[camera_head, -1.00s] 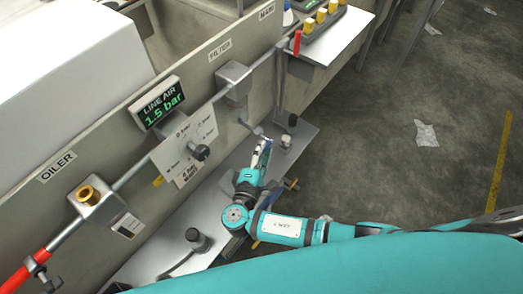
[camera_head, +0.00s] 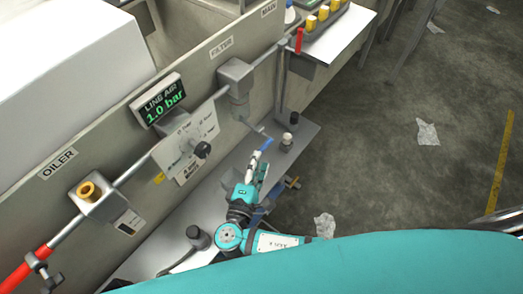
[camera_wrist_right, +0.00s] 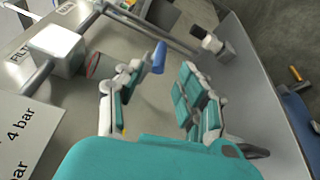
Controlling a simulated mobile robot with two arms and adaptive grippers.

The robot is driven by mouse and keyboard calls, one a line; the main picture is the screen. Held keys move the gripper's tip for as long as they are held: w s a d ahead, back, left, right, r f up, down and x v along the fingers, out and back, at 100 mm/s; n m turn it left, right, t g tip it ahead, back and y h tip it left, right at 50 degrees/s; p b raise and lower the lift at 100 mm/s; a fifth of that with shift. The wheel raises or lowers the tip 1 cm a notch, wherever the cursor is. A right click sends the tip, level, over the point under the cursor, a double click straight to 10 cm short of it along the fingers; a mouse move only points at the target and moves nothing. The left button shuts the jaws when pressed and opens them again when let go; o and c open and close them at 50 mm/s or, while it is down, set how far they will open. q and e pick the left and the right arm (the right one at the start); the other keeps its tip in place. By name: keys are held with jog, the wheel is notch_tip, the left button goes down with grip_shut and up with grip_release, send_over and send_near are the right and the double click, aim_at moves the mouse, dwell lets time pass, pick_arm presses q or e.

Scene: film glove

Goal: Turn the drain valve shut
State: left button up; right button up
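A blue handle end (camera_head: 265,143), perhaps the drain valve's lever, shows at the tips of my right gripper (camera_head: 259,162). In the right wrist view this blue piece (camera_wrist_right: 159,57) is just beyond the left fingertip, with a wide gap to the other finger. The right gripper's fingers (camera_wrist_right: 160,78) are apart. I cannot tell whether the left finger touches the blue piece. My left gripper is out of view.
The line air display (camera_head: 160,99) reads 1.0 bar. A black-topped post (camera_head: 287,139) stands on the metal shelf (camera_head: 305,128) to the right. Litter (camera_head: 427,136) lies on the floor.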

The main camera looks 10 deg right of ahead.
jog(key=v, duration=0.6)
jog(key=shift+s, duration=0.25)
jog(key=shift+a, duration=0.15)
